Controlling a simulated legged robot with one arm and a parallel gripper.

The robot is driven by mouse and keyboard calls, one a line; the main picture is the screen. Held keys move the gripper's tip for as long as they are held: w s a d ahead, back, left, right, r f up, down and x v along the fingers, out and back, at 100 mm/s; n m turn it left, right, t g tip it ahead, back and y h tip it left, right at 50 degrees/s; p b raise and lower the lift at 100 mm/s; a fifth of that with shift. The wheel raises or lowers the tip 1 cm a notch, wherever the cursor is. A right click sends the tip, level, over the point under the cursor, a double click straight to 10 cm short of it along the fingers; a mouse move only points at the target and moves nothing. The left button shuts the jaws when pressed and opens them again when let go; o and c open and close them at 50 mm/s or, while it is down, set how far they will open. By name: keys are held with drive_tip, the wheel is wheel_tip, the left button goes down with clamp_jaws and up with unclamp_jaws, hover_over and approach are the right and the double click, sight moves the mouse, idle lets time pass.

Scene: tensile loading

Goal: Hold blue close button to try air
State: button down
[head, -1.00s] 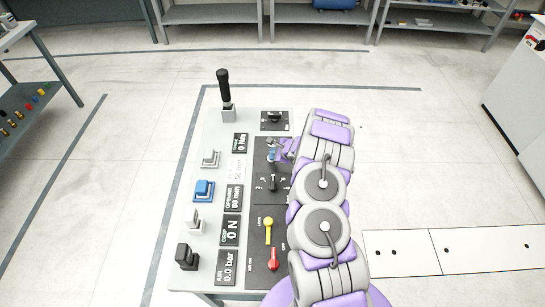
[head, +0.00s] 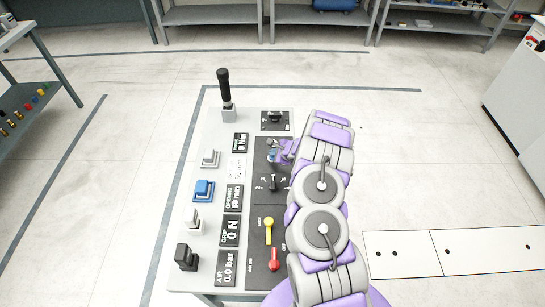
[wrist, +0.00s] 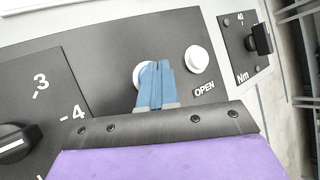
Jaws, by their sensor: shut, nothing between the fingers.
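My gripper (wrist: 158,85) is shut and empty, its blue fingers together over the black control panel. In the wrist view the fingertips lie in front of a round white-rimmed button (wrist: 140,74). They hide most of its face, so I cannot tell its colour, its label or whether it is pressed. Beside it on the right is a white round button (wrist: 197,59) above the word OPEN. In the head view my gripper (head: 274,153) is at the upper part of the panel (head: 258,196). A blue block-shaped part (head: 203,190) sits left of the panel. The AIR display (head: 227,268) reads 0.0 bar.
A black knob (wrist: 14,144) with a numbered scale is left of my gripper. A black switch (wrist: 261,39) is at the upper right. A yellow lever (head: 268,230) and a red lever (head: 273,259) are lower on the panel. A black-handled lever (head: 225,90) stands at the far end.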

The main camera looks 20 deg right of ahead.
drive_tip(key=shift+f+b, duration=0.75)
idle(1.6)
drive_tip(key=shift+r, duration=0.1)
drive_tip(key=shift+a+r, duration=0.15)
drive_tip(key=shift+r, duration=0.6)
drive_tip(key=shift+r+p, duration=0.65)
drive_tip(key=shift+r, duration=1.15)
drive_tip(key=shift+s+r+p, duration=0.25)
drive_tip(key=shift+r+p, duration=0.05)
drive_tip(key=shift+r, duration=0.55)
drive_tip(key=shift+w, duration=0.1)
drive_tip(key=shift+w, duration=0.1)
